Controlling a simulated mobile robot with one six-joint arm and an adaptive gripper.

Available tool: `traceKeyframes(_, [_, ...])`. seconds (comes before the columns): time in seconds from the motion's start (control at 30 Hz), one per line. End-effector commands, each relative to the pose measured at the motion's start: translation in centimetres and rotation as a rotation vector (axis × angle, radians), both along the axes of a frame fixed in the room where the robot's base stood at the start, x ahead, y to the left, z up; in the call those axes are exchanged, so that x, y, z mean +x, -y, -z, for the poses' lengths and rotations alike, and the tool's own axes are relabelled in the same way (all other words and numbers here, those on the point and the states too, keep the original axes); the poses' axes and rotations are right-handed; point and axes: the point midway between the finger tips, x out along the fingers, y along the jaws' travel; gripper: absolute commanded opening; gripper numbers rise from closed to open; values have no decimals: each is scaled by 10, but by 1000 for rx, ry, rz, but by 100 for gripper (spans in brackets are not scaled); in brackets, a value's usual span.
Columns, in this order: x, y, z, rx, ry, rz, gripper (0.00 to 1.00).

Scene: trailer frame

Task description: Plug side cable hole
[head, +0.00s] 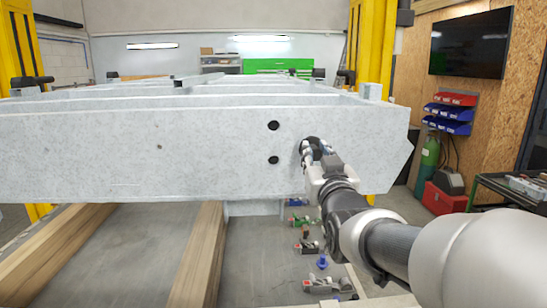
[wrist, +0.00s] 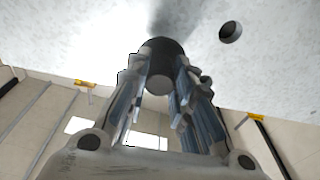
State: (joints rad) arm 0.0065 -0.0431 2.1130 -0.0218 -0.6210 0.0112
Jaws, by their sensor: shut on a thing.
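The pale galvanised side beam (head: 200,150) of the trailer frame fills the middle of the head view. Two dark round holes, an upper one (head: 273,125) and a lower one (head: 273,160), show in its face. My gripper (head: 311,150) is right of both holes, close to the beam. In the wrist view my gripper (wrist: 163,85) is shut on a dark round plug (wrist: 160,60) between its fingertips. The plug's far end is at or very near the beam's face (wrist: 100,35); contact cannot be told. One hole (wrist: 230,32) shows there, right of the plug.
Wooden beams (head: 200,255) lie below the frame at left. Several small coloured parts, including a blue one (head: 322,262), sit low beside my arm. Yellow posts (head: 375,55) stand behind the frame. A dark cart (head: 510,188) stands at right. The beam's face left of the holes is clear.

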Motion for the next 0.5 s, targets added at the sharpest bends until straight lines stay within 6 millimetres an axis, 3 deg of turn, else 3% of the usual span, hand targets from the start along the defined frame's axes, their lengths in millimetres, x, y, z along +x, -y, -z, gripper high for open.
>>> traceKeyframes(0.5, [4,0,0,0,0,0,0])
